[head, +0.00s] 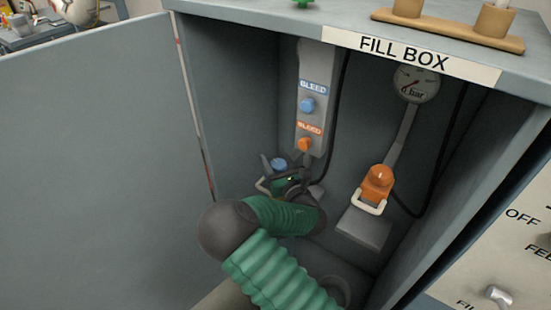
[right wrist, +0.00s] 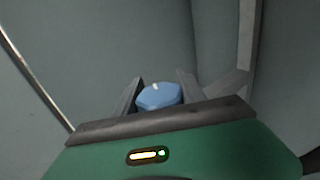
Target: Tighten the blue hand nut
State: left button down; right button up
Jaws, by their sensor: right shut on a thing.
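The blue hand nut (head: 279,164) sits low on the left side inside the fill box, below the bleed panel. In the right wrist view the blue nut (right wrist: 158,97) shows between the two fingers, its faceted top with a small white mark. My right gripper (head: 282,170) is shut on it, with a finger on either side. In the right wrist view the gripper (right wrist: 160,92) hides the nut's lower part. The green and dark wrist covers most of the fitting under the nut. My left gripper is not in view.
A bleed panel with a blue knob (head: 307,105) and an orange knob (head: 305,144) stands above. An orange fitting (head: 377,182) with a pale handle and a gauge (head: 416,86) are to the right. The open door (head: 95,150) fills the left. Black hoses hang inside.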

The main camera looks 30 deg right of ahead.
jog(key=n+y, duration=0.2)
jog(key=y, duration=0.2)
jog(key=shift+a+f+n, duration=0.2)
jog(key=shift+a+n, duration=0.1)
jog(key=shift+n, duration=0.1)
jog(key=y, duration=0.1)
jog(key=n+y, duration=0.1)
jog(key=y, duration=0.1)
jog(key=shift+a+f+n+b, duration=0.1)
jog(key=shift+a+n+b, duration=0.15)
jog(key=shift+n+b, duration=0.1)
jog(key=n+g+y+b, duration=0.2)
jog(key=y+b, duration=0.1)
jog(key=b, duration=0.1)
jog(key=a+n+g+y+b, duration=0.1)
jog(key=n+y+b, duration=0.1)
jog(key=y+b, duration=0.1)
jog(key=s+n+g+y+b, duration=0.1)
jog(key=n+g+y+b, duration=0.1)
jog(key=b, duration=0.3)
jog(key=shift+a+f+n+g+y, duration=0.1)
jog(key=shift+a+n+g+y, duration=0.3)
jog(key=shift+y, duration=0.3)
jog(key=shift+r+n+g+y+b, duration=0.3)
jog(key=shift+n+g+y+b, duration=0.25)
jog(key=shift+b, duration=0.3)
jog(key=o, duration=1.4)
jog(key=shift+c, duration=0.2)
